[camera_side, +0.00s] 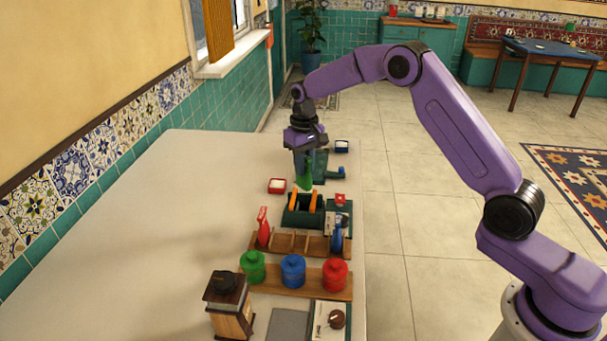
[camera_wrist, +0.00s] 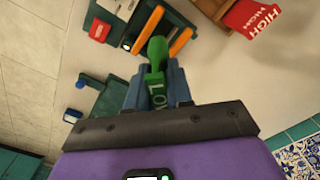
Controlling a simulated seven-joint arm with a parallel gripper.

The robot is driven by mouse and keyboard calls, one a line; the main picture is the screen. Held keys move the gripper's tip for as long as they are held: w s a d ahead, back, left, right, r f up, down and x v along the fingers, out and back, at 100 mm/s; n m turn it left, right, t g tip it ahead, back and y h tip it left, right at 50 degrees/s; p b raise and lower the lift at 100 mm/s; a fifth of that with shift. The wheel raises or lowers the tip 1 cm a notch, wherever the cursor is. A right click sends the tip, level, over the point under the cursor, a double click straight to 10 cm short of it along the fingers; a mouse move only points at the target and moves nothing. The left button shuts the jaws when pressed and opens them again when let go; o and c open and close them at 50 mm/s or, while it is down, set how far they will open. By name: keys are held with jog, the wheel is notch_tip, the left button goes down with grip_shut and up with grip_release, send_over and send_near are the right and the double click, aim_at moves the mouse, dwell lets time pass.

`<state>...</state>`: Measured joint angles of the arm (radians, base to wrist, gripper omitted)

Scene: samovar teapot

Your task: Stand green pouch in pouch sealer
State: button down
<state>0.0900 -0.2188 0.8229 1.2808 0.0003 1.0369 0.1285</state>
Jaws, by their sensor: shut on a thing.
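My gripper (camera_side: 304,158) is shut on the green pouch (camera_side: 304,183), which hangs below the fingers. In the wrist view the green pouch (camera_wrist: 157,75) sits between the fingers, with lettering partly hidden by them. The pouch sealer (camera_side: 302,217) is a dark green device with two orange arms, standing just nearer the side camera than the pouch. In the wrist view the sealer's orange arms (camera_wrist: 181,41) flank the pouch's far end. I cannot tell how far the pouch is above the sealer.
A wooden rack (camera_side: 285,245) in front of the sealer holds a red pouch (camera_side: 263,228) and a blue pouch (camera_side: 337,236). Green, blue and red jars (camera_side: 293,271) stand on a board nearer the camera. A teal device (camera_side: 320,165) stands behind. The table's left side is clear.

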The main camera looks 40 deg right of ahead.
aim_at(305, 182)
jog(key=shift+w+f, duration=0.1)
jog(key=shift+f, duration=1.55)
jog(key=shift+f, duration=0.3)
jog(key=c, duration=1)
grip_release()
jog(key=shift+r, duration=0.1)
